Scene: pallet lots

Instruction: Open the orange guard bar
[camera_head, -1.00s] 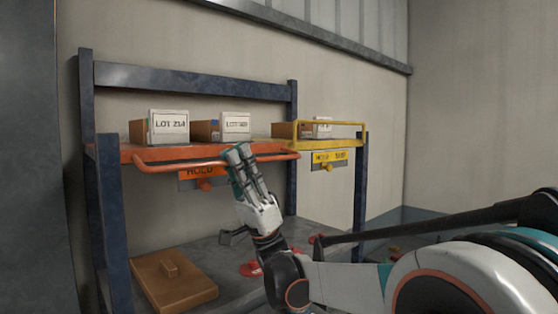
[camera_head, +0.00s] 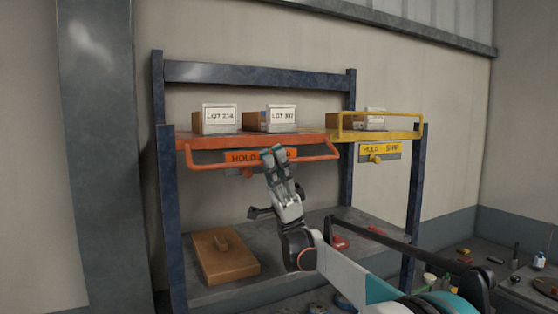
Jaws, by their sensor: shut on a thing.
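The orange guard bar (camera_head: 220,170) runs along the front of the left, orange-edged shelf (camera_head: 200,140). Its long rail hangs a little below and in front of the shelf edge. My gripper (camera_head: 273,153) is shut on the rail, right of its middle, reaching up from below. The fingers hide a short piece of the rail and part of the orange HOLD sign (camera_head: 240,157) behind it. An orange knob (camera_head: 247,173) shows under the sign, left of my fingers.
Boxes labelled LOT 234 (camera_head: 220,117) and another lot (camera_head: 283,118) stand on the orange shelf. A yellow guard bar (camera_head: 385,116) stands up around a box on the right shelf. A brown lidded board (camera_head: 225,258) lies on the lower deck. Dark posts (camera_head: 172,230) flank the rack.

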